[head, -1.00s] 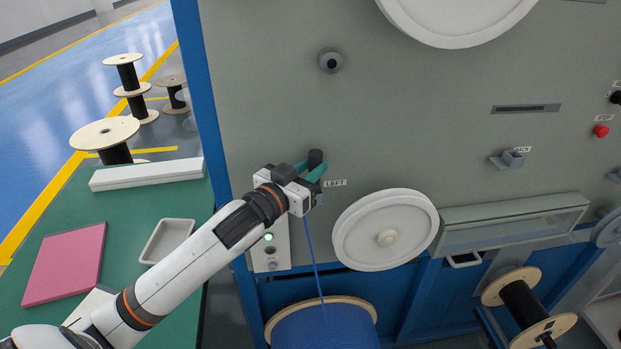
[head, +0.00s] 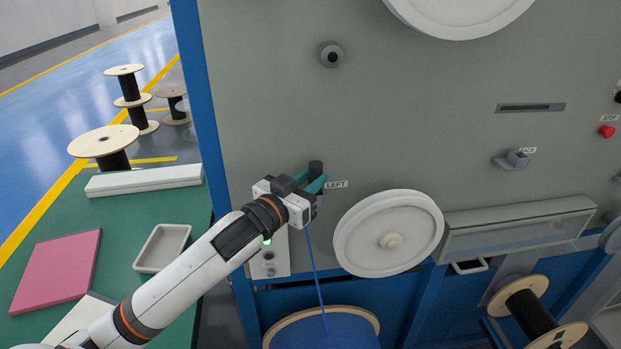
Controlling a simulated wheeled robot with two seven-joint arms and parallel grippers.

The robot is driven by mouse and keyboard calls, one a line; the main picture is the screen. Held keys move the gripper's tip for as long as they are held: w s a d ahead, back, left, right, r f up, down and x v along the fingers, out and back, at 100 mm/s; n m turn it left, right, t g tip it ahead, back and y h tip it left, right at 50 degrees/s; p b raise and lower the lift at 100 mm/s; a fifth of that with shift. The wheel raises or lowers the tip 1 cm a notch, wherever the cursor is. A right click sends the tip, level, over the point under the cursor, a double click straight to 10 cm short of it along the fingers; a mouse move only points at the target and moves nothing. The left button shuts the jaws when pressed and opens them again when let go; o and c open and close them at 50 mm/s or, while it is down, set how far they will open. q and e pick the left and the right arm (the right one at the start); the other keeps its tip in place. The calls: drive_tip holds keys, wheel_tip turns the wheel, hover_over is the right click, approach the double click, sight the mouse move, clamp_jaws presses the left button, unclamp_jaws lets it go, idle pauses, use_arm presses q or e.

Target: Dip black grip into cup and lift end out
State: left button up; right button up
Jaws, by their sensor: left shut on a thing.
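My left gripper (head: 315,179), with green fingers, is shut on the black grip (head: 316,168), whose dark top sticks up above the fingers. It is close to the grey machine panel, just left of the LEFT label (head: 337,184). A blue cable (head: 314,268) hangs from below the gripper to the blue cable spool (head: 325,331). A small grey piece, perhaps the LEFT cup (head: 321,201), shows just below the fingers. The gripper mostly hides it, so I cannot tell whether the grip's lower end is inside. My right gripper is out of view.
A white wheel (head: 388,233) stands out from the panel right of the gripper. A grey cup (head: 515,160) sits under the BACK label. A green table (head: 125,210) at left holds a pink block (head: 58,270) and a white tray (head: 162,247).

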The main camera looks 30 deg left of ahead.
sight(311, 167)
use_arm(q)
drive_tip(key=shift+f, duration=0.4)
idle(0.8)
drive_tip(key=shift+r+p, duration=2.15)
drive_tip(key=shift+p, duration=0.2)
drive_tip(key=shift+f, duration=0.15)
